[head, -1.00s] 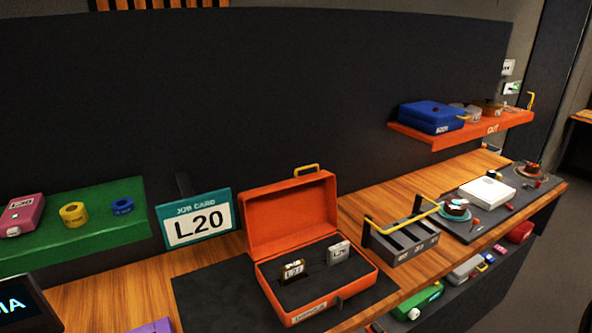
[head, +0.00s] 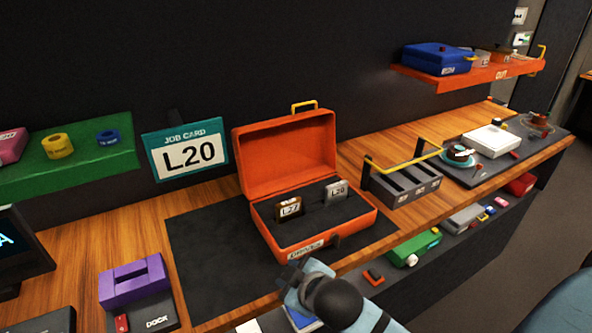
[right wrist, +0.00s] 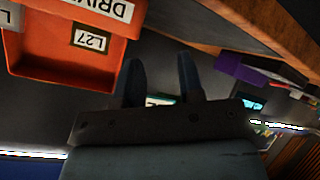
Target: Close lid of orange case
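The orange case (head: 335,240) stands on a dark mat with its lid (head: 287,155) open, upright at the back. A yellow handle (head: 304,106) sticks up from the lid's edge. Inside are two labelled drives, L27 (head: 289,209) and L28 (head: 336,191). My right gripper (head: 297,270) is in front of the case, low near the counter's front edge. In the right wrist view its two fingers (right wrist: 161,82) are spread apart with nothing between them, and part of the case (right wrist: 65,65) shows at upper left. My left gripper is not in view.
A job card (head: 186,155) stands left of the case. A dark rack (head: 403,185) with a yellow bar stands to its right. A purple block on a dock (head: 133,282) is at lower left. The mat (head: 208,245) left of the case is bare.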

